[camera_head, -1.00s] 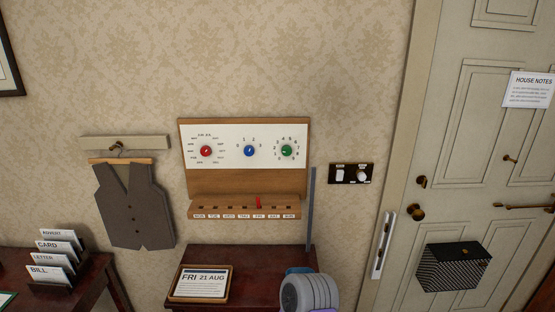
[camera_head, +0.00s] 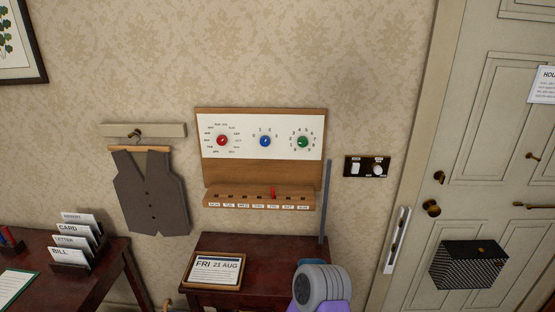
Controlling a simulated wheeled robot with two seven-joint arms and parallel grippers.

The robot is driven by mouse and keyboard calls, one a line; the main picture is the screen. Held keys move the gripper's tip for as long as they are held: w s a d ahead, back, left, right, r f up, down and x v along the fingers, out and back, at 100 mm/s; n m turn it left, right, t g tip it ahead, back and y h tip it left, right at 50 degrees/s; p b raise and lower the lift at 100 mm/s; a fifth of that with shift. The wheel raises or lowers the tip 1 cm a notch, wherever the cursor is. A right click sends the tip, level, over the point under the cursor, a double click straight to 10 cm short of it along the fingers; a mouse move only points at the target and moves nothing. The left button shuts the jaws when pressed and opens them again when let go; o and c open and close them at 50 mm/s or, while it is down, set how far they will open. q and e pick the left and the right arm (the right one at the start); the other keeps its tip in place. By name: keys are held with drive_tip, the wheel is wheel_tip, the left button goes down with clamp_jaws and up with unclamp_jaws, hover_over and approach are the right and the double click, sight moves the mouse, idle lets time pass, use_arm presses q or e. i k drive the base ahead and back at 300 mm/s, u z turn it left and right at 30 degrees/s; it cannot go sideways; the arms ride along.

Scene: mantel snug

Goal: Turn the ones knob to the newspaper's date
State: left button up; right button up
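The green ones knob (camera_head: 303,142) sits at the right of the white panel on a wooden wall board (camera_head: 250,176), ringed by small digits. Its pointer is too small to read surely. The blue knob (camera_head: 265,141) is in the middle and the red knob (camera_head: 222,141), ringed by month names, is at the left. The newspaper (camera_head: 217,269) lies in a wooden tray on the small dark table below and reads "FRI 21 AUG". Neither gripper is in view.
A red peg (camera_head: 273,193) stands in the board's day rail. A grey upright strip (camera_head: 325,202) rises right of the board. The dark table (camera_head: 262,245) is below. A waistcoat (camera_head: 150,192) hangs left and a switch plate (camera_head: 367,166) is right. A letter rack (camera_head: 70,268) stands on the left table.

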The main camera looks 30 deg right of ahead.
sight(303, 141)
drive_tip(key=z, duration=0.25)
drive_tip(key=k, duration=0.45)
drive_tip(key=z, duration=1.3)
drive_tip(key=i, duration=0.7)
drive_tip(key=u, duration=0.35)
